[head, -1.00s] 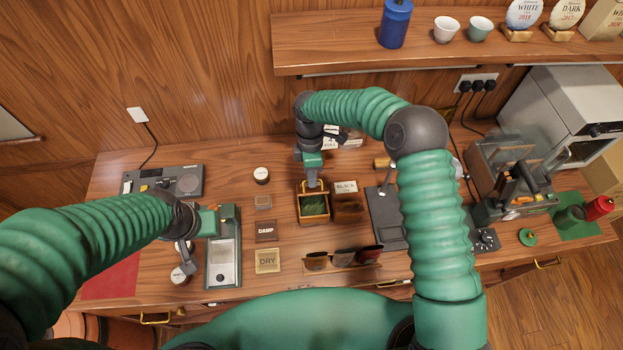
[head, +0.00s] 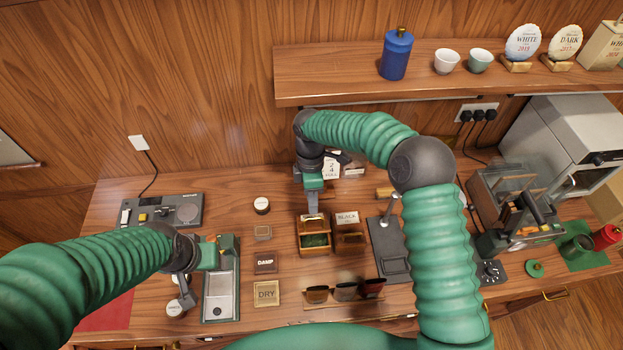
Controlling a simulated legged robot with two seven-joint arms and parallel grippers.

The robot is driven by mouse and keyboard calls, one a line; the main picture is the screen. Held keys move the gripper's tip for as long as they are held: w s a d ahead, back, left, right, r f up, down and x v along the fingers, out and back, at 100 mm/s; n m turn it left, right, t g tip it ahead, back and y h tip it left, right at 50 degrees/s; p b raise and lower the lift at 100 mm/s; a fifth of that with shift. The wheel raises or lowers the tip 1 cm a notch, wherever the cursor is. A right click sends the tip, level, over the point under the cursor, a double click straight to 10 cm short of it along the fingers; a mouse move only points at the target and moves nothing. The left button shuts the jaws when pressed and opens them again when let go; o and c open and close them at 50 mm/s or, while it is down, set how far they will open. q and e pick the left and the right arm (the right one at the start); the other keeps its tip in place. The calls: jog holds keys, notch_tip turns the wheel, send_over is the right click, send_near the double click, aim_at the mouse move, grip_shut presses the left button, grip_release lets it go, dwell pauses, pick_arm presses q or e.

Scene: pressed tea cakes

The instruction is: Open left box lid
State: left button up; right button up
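The left box (head: 303,239) is a small wooden box on the table, with dark green contents showing inside. Its lid (head: 314,223) appears raised at the back edge. My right gripper (head: 313,212) points down at the back of this box, its fingertips at the lid; I cannot tell whether they touch or grip it. Its fingers look close together, but the gap is not clear. My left gripper (head: 186,298) hangs at the left, beside a round white-topped tin (head: 175,308); its finger opening is too small to read.
A second box with a BLACK label (head: 347,218) stands just right of the left box. DAMP (head: 265,264) and DRY (head: 266,293) blocks lie to the left. A rack of dark glasses-like pieces (head: 345,292) is in front. A grey stand (head: 389,250) is at right.

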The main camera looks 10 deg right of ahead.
jog(key=w+r+b, duration=0.2)
jog(key=w+r, duration=0.1)
jog(key=r, duration=1)
jog(key=shift+s, duration=0.1)
